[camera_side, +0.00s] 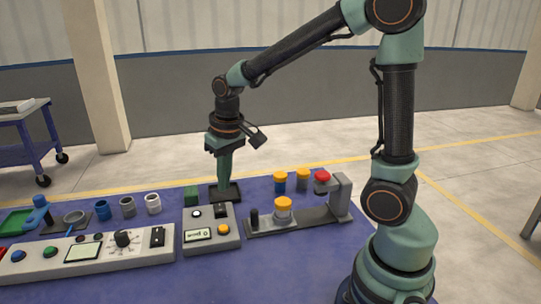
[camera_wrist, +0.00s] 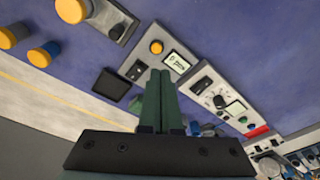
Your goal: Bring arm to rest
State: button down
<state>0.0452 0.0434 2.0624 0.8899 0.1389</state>
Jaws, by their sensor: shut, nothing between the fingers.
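My gripper (camera_side: 224,180) points straight down in the side view, with its fingers together and nothing between them. It is in front of or over a small black plate (camera_side: 232,192) behind the small grey box with a display (camera_side: 212,227); whether its tips touch the plate I cannot tell. In the wrist view the two green fingers (camera_wrist: 161,84) lie side by side, closed. The black plate (camera_wrist: 110,86) is to their left, and the small grey box with its yellow button (camera_wrist: 156,47) is beyond the tips.
The blue table holds a long control panel (camera_side: 85,256) at front left. Several cups, including a white one (camera_side: 153,204), stand behind it. A grey fixture (camera_side: 341,196) with a yellow-capped piece (camera_side: 283,208) stands right of my gripper.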

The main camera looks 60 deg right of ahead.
jog(key=s+a+r+n+t, duration=0.1)
jog(key=s+r+n+t, duration=0.1)
jog(key=s+r+t, duration=0.2)
jog(key=shift+s+a+r, duration=0.35)
jog(key=shift+s+r, duration=1.35)
jog(key=shift+s, duration=0.95)
